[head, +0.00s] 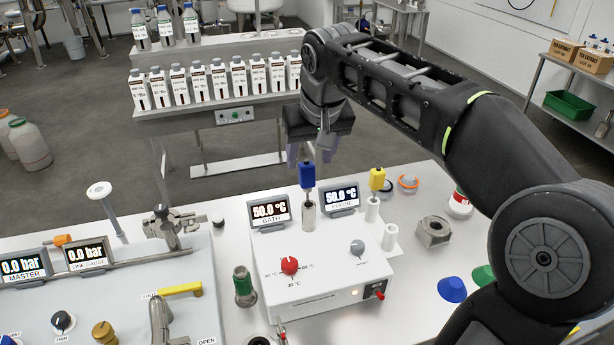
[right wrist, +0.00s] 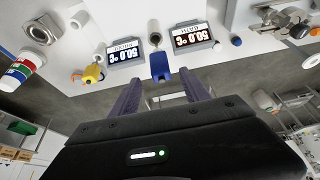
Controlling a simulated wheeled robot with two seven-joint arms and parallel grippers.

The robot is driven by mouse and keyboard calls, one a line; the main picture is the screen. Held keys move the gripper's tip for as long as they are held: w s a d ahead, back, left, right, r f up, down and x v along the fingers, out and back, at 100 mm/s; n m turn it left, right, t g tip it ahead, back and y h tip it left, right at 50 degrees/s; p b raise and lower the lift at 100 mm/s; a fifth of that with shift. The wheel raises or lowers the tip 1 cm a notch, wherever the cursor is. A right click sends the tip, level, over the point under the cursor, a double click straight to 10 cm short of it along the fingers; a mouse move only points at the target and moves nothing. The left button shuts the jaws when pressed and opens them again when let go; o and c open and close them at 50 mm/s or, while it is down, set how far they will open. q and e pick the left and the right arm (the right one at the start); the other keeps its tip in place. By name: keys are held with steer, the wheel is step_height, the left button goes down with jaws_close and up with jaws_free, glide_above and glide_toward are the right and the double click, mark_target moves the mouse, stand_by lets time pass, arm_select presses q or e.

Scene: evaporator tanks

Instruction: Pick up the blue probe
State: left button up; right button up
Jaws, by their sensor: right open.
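The blue probe (head: 307,177) stands upright in a metal well of the white bath unit (head: 330,268), between its two 50.0 °C displays. In the right wrist view the blue probe (right wrist: 160,74) shows just beyond the fingertips, roughly centred between them. My right gripper (head: 311,158) is open and empty, pointing down above and slightly behind the probe in the head view. Its two purple fingers also show in the right wrist view (right wrist: 163,88). No contact with the probe is visible. My left gripper is not in view.
A yellow-topped probe (head: 377,180) stands to the right of the blue one. The bath display (head: 270,211) and probe display (head: 342,198) flank the blue probe closely. A metal block (head: 433,231) lies at the right. A rack of bottles (head: 215,82) stands behind.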

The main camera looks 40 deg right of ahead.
mark_target(307, 165)
steer(key=shift+x, duration=2)
steer(key=shift+a, duration=0.1)
steer(key=shift+c, duration=0.2)
jaws_close()
